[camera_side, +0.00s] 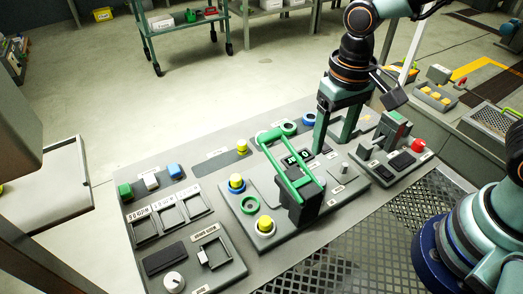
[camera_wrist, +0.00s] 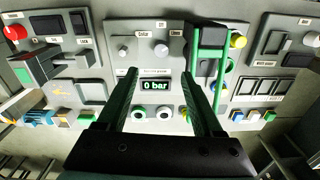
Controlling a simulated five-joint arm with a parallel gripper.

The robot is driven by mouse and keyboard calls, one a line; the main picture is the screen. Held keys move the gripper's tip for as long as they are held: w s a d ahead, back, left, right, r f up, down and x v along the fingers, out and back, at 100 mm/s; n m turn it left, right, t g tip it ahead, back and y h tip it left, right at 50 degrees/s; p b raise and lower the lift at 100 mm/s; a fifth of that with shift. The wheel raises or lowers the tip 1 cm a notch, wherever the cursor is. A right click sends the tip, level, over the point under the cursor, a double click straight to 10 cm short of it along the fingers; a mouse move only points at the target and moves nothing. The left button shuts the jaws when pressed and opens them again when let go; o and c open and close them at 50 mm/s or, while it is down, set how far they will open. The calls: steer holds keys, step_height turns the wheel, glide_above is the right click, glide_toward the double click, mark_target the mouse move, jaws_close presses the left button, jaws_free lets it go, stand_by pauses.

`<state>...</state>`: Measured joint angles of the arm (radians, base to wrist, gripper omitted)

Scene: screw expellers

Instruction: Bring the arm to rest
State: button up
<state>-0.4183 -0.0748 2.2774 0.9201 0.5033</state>
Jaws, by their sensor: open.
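My gripper (camera_side: 333,143) hangs over the control panel (camera_side: 205,165) in the side view, with its two dark green fingers apart and nothing between them. In the wrist view my gripper (camera_wrist: 160,68) points at the panel, and a display reading "0 bar" (camera_wrist: 155,86) shows between the fingers. A green lever handle (camera_side: 288,163) on a black block stands just left of my gripper in the side view. The same lever (camera_wrist: 221,75) is right of the fingers in the wrist view. I cannot tell whether the fingertips touch the panel.
Yellow buttons (camera_side: 236,181), a red button (camera_side: 418,145) and a grey switch lever (camera_side: 392,126) stick up from the panel. A perforated metal plate (camera_side: 350,245) lies in front. A green cart (camera_side: 180,25) stands behind on open floor.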

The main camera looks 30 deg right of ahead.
steer(key=shift+r, duration=0.15)
steer(key=d+r+n+t, duration=0.1)
steer(key=d+r+t, duration=0.4)
steer(key=d+r, duration=0.4)
steer(key=d, duration=0.3)
steer(key=shift+w+d+r, duration=0.25)
steer(key=shift+r, duration=0.15)
